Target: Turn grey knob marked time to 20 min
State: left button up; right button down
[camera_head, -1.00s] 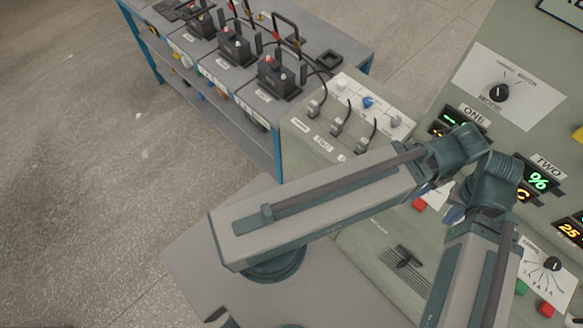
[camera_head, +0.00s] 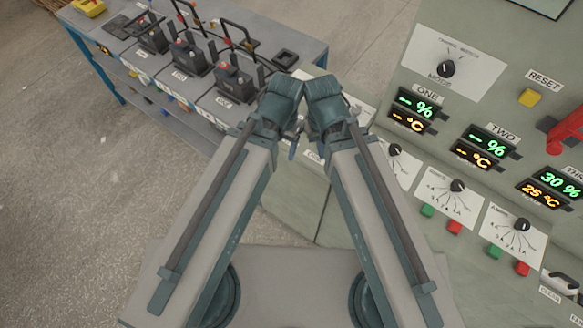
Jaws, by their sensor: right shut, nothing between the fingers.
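The grey knob (camera_head: 355,109) seems to show as a small pale shape at the right end of the small front panel, just right of my right wrist. Its pointer and its time marking cannot be read, and most of that panel is behind my arms. My right gripper (camera_head: 330,112) is at the end of the arm from the right, over this panel; it is shut and empty, and its fingers are largely covered by the wrist. Whether it touches the knob cannot be told. My left arm reaches up beside it; its gripper is hidden behind its wrist.
A blue-framed bench (camera_head: 316,52) with several black battery units stands at upper left. The green console carries a black mode knob (camera_head: 446,69), digital displays (camera_head: 415,111), black dials (camera_head: 457,186), a yellow reset button (camera_head: 530,97) and a red handle (camera_head: 566,131). Floor at left is clear.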

aim_at(356, 111)
jog(key=i+j+z, duration=0.1)
jog(key=z, duration=0.25)
jog(key=i+j+z, duration=0.2)
jog(key=z, duration=0.15)
